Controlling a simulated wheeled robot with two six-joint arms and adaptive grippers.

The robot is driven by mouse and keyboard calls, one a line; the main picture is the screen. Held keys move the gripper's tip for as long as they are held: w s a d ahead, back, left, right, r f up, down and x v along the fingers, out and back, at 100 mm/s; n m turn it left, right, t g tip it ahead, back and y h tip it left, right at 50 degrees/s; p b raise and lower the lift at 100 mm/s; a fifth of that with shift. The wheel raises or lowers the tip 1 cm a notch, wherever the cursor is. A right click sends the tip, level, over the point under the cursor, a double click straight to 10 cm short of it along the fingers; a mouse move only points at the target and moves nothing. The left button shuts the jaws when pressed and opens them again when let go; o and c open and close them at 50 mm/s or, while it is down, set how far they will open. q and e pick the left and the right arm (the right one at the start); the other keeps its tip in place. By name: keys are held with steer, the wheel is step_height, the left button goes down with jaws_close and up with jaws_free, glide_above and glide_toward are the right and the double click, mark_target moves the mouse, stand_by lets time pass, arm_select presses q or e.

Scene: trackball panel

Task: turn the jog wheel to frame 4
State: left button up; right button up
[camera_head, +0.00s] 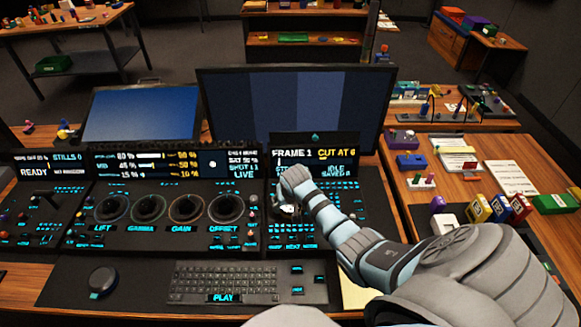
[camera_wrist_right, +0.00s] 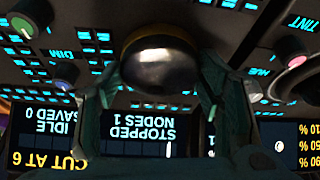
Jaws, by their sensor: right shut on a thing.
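The jog wheel (camera_wrist_right: 160,62) is a shiny dark dome with a brassy rim in the right wrist view, between the two fingers of my right gripper (camera_wrist_right: 160,85). In the head view my right gripper (camera_head: 288,203) is down on the right-hand panel, shut on the wheel and mostly hiding it. The panel display (camera_head: 313,153) reads FRAME 1 and CUT AT 6. Upside down in the wrist view, its text (camera_wrist_right: 140,133) reads STOPPED, NODES 1, IDLE and SAVED 0. My left gripper is not in view.
Several trackballs with rings (camera_head: 187,208) lie left of my gripper. A keyboard (camera_head: 222,281) and a dark puck (camera_head: 102,280) are in front. A large monitor (camera_head: 295,105) stands behind. Small knobs (camera_wrist_right: 31,16) surround the wheel. Colored boxes (camera_head: 500,207) stand on the right table.

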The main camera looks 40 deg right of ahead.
steer(key=shift+o, duration=0.2)
steer(key=shift+r+m+g+h+p, duration=0.1)
steer(key=shift+m+g+h+p, duration=0.2)
steer(key=shift+m+p, duration=0.5)
steer(key=shift+w+m+g+h, duration=0.1)
steer(key=shift+m+g+h, duration=0.2)
steer(key=shift+m, duration=0.8)
steer(key=shift+m+h, duration=0.3)
steer(key=shift+m, duration=0.6)
steer(key=shift+w+f+m+g+b, duration=0.1)
steer(key=shift+f+m+g+b, duration=0.1)
steer(key=shift+m+g+b, duration=0.5)
steer(key=m+g+b, duration=0.1)
steer(key=m+b, duration=0.1)
steer(key=m, duration=0.2)
steer(key=shift+w+f+h, duration=0.1)
steer(key=shift+h, duration=0.2)
steer(key=m+g+b, duration=0.1)
steer(key=m+b, duration=0.3)
steer(key=shift+g, duration=0.3)
steer(key=shift+m+g+b, duration=0.4)
steer(key=shift+m+b, duration=0.7)
steer(key=shift+b, duration=0.15)
steer(key=shift+c, duration=0.2)
steer(key=shift+r, duration=0.2)
